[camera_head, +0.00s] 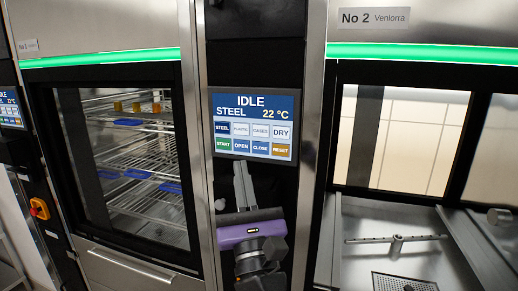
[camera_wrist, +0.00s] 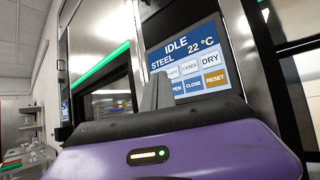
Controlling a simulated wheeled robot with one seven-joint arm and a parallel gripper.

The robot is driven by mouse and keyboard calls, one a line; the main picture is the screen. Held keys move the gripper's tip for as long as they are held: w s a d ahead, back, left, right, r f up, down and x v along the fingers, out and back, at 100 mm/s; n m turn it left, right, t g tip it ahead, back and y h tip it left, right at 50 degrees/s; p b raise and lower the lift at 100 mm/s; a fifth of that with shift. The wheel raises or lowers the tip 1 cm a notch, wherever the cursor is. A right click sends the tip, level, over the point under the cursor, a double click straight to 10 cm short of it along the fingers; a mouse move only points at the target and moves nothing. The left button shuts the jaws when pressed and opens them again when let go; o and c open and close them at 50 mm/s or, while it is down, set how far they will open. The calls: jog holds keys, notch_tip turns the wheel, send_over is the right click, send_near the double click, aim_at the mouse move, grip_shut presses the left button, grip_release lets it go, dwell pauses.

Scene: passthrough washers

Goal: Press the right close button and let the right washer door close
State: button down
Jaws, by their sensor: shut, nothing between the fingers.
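A touch panel (camera_head: 253,125) reading IDLE, STEEL, 22 °C stands on the dark column left of the washer marked No 2 (camera_head: 374,18). Its CLOSE button (camera_head: 260,147) is in the bottom row, between OPEN and RESET; it also shows in the wrist view (camera_wrist: 193,85). My gripper (camera_head: 241,170) is shut and empty, its fingers just below the panel's lower edge near OPEN. In the wrist view the fingertips (camera_wrist: 157,88) overlap the panel's left part and hide START. I cannot tell if they touch the panel. The right washer's front looks open, with its chamber (camera_head: 400,240) showing.
The left washer (camera_head: 130,160) has a glass door over racks with blue and amber items. A red and yellow knob (camera_head: 39,208) and a second panel (camera_head: 11,108) are at the far left. Steel posts flank the panel column. A spray arm (camera_head: 397,239) lies in the right chamber.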

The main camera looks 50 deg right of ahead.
aim_at(261, 148)
jog(key=shift+d, duration=0.1)
jog(key=shift+w+d+p, duration=0.15)
jog(key=shift+w+d, duration=0.35)
jog(key=shift+d, duration=0.85)
jog(key=shift+w+d+p, duration=0.1)
jog(key=shift+w+d, duration=0.35)
jog(key=shift+d, duration=0.9)
jog(key=shift+w+d+p, duration=0.15)
jog(key=shift+w+d, duration=0.35)
jog(key=shift+d, duration=0.85)
jog(key=shift+d, duration=0.1)
jog(key=shift+w+d, duration=0.1)
jog(key=shift+d, duration=0.15)
